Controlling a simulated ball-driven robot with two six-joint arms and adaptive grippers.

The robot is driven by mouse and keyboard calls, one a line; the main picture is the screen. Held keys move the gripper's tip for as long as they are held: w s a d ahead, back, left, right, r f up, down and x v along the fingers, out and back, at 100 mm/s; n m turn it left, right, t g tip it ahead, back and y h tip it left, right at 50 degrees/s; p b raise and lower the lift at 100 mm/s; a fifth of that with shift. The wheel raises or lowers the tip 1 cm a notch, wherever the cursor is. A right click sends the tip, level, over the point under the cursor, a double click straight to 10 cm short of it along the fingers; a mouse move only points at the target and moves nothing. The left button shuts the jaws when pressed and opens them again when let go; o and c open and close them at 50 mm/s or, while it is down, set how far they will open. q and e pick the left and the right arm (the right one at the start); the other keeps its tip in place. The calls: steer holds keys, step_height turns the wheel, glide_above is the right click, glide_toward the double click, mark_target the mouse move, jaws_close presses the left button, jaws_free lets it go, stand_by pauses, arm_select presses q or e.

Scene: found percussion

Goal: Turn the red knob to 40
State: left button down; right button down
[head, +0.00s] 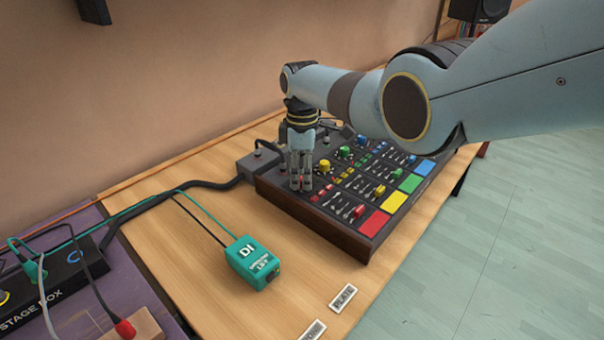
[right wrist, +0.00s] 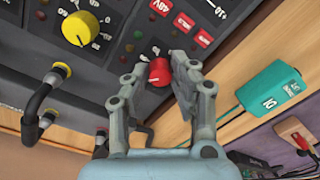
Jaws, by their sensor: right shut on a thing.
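My right gripper (head: 301,186) points down over the near left corner of the dark mixer panel (head: 315,212). In the right wrist view its two fingers (right wrist: 160,70) stand on either side of a red knob (right wrist: 160,73) and are shut on it. The knob's top shows between the fingertips, with a short pale pointer mark. Its scale is too small and too covered to read. In the head view the fingers mostly hide this knob. My left gripper is in neither view.
A yellow knob (right wrist: 80,28) stands near the gripped knob, and a black cable plug (right wrist: 42,95) rises beside it. Red, yellow, green and blue pads line the panel's right side.

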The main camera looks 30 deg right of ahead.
mark_target(302, 176)
stand_by(0.5)
steer(key=c, duration=1.1)
jaws_free()
steer(key=shift+r, duration=0.1)
step_height(302, 176, up, 12)
steer(key=shift+w+d, duration=0.15)
steer(key=shift+w, duration=0.1)
